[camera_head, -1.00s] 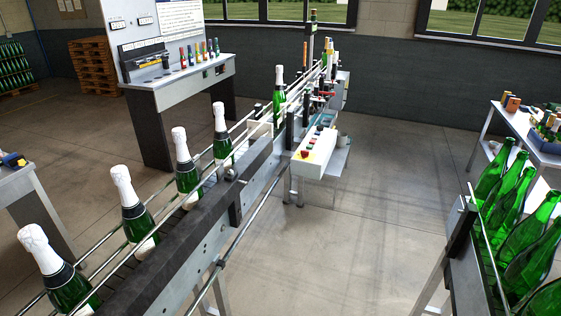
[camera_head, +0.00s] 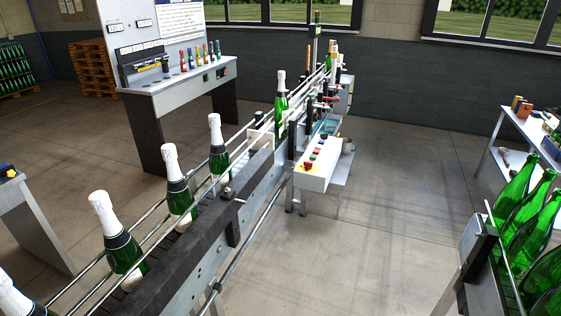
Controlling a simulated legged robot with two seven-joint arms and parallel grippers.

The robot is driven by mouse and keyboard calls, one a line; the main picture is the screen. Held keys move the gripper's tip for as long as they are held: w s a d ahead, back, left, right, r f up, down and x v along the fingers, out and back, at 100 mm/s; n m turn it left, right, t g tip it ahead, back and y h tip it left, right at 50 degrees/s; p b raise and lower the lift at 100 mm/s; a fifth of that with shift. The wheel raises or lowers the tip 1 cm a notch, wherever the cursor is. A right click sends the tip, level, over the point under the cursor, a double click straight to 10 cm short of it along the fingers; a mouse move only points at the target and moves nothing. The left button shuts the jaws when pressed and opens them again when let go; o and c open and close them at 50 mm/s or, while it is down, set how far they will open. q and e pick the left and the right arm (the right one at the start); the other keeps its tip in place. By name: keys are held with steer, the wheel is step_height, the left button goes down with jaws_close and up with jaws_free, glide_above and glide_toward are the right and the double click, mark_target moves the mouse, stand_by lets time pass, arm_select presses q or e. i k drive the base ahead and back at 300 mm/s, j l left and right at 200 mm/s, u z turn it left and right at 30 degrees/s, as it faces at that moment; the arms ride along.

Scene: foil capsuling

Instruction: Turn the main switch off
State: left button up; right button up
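A white control box (camera_head: 317,166) is fixed to the side of the bottle conveyor near the middle of the head view. Its sloped top carries a red button on a yellow patch (camera_head: 308,166) and several small buttons behind it. I cannot tell which control is the main switch; the controls are too small to read. Neither of my grippers is in view.
The conveyor (camera_head: 240,205) runs from lower left to the back with several foil-topped green bottles (camera_head: 118,240) on it. Green bottles (camera_head: 525,210) stand on another line at right. A panel bench (camera_head: 180,85) stands at back left. Grey floor (camera_head: 390,210) is clear between the lines.

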mark_target(307, 165)
steer(key=i+l+u, duration=0.15)
steer(key=u, duration=0.3)
steer(key=i+l+u, duration=0.25)
steer(key=u, duration=0.2)
steer(key=i+l+u, duration=0.15)
steer(key=l, duration=0.2)
steer(key=i+l+u, duration=0.15)
steer(key=l, duration=0.2)
steer(key=i+l+u, duration=0.2)
steer(key=l, duration=0.2)
steer(key=k+j, duration=0.05)
